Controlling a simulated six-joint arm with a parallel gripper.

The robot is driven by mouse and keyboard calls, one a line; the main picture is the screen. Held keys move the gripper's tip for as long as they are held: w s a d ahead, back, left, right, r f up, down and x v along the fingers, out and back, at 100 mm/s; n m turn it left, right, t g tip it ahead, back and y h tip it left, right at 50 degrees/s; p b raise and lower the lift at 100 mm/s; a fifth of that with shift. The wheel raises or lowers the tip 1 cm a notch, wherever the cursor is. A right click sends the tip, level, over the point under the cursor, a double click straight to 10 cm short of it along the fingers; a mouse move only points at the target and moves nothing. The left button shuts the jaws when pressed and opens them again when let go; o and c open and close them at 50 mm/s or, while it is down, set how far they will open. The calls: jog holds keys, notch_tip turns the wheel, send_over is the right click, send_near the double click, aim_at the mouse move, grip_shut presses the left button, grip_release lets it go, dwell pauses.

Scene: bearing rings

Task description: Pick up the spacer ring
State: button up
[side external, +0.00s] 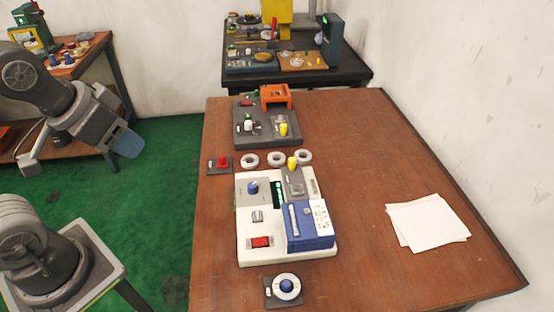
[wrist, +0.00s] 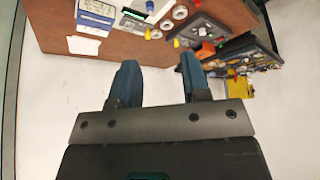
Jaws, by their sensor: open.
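Three pale rings lie in a row on the wooden table behind the white console: a left ring (side external: 250,160), a middle ring (side external: 276,159) and a right ring (side external: 303,157). I cannot tell which is the spacer ring. Another pale ring (side external: 287,293) sits around a blue knob on a small dark base at the front. In the wrist view, rings (wrist: 181,12) show near the top edge. My gripper (wrist: 160,78) is open and empty, its blue fingers apart. In the side view it hangs off the table's left side, well away from the rings.
The white console (side external: 250,220) carries a blue box (side external: 310,225), knobs and a red switch. A small red-button box (side external: 222,164) is left of the rings. A grey panel (side external: 265,135) with an orange bracket (side external: 276,96) is behind them. White paper (side external: 428,218) lies right; table between is clear.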

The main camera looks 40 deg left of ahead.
jog(key=shift+o, duration=0.4)
jog(key=o, duration=0.8)
